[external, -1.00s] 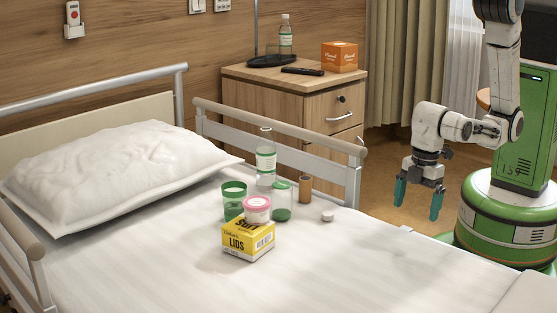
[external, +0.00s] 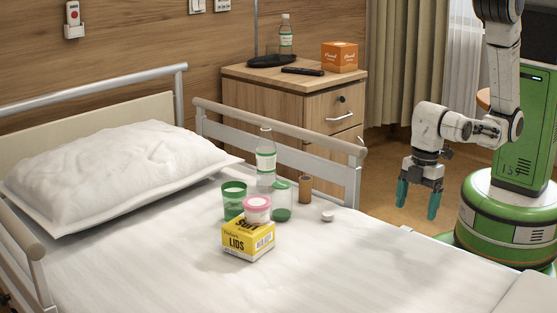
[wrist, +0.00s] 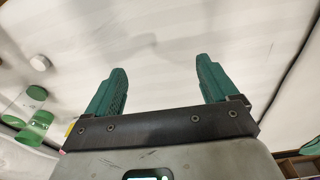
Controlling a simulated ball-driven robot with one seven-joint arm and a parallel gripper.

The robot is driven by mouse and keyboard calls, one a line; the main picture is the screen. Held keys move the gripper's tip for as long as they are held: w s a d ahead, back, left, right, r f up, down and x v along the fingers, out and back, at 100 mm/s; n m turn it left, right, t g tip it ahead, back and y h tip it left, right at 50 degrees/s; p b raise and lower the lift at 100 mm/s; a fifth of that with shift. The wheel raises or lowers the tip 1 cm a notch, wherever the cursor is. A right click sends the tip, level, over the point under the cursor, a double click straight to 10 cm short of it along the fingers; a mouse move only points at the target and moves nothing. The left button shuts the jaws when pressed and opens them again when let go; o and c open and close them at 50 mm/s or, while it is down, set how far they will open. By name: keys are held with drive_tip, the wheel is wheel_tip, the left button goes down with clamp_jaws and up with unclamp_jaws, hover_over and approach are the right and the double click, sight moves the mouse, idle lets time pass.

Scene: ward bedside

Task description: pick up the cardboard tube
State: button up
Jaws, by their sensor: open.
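The cardboard tube (external: 305,189) is a small brown cylinder standing upright on the bed, near the side rail, in the external view.
Left of the tube stand a clear bottle (external: 266,165), a green-based jar (external: 282,203), a green cup (external: 234,200) and a pink-lidded tub (external: 257,208) at a yellow box (external: 248,241). A white cap (external: 327,216) lies right of it. The side rail (external: 280,128) is behind.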

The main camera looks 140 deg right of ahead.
drive_tip(key=shift+c, duration=1.4)
drive_tip(key=m+g+b, duration=0.1)
drive_tip(key=m+b, duration=0.1)
drive_tip(key=m, duration=2.3)
approach(305, 189)
drive_tip(key=shift+s+d+f, duration=0.15)
drive_tip(key=shift+s+d, duration=0.1)
drive_tip(key=shift+d, duration=0.55)
drive_tip(key=shift+f, duration=0.2)
wheel_tip(305, 189, down, 5)
drive_tip(key=shift+s+f+b, duration=0.1)
drive_tip(key=shift+b, duration=0.35)
drive_tip(key=shift+s+f+b, duration=0.25)
drive_tip(key=shift+f+b, duration=0.15)
drive_tip(key=shift+f, duration=0.9)
drive_tip(key=shift+s+f+b, duration=0.2)
drive_tip(key=shift+f+b, duration=0.2)
drive_tip(key=shift+f, duration=0.9)
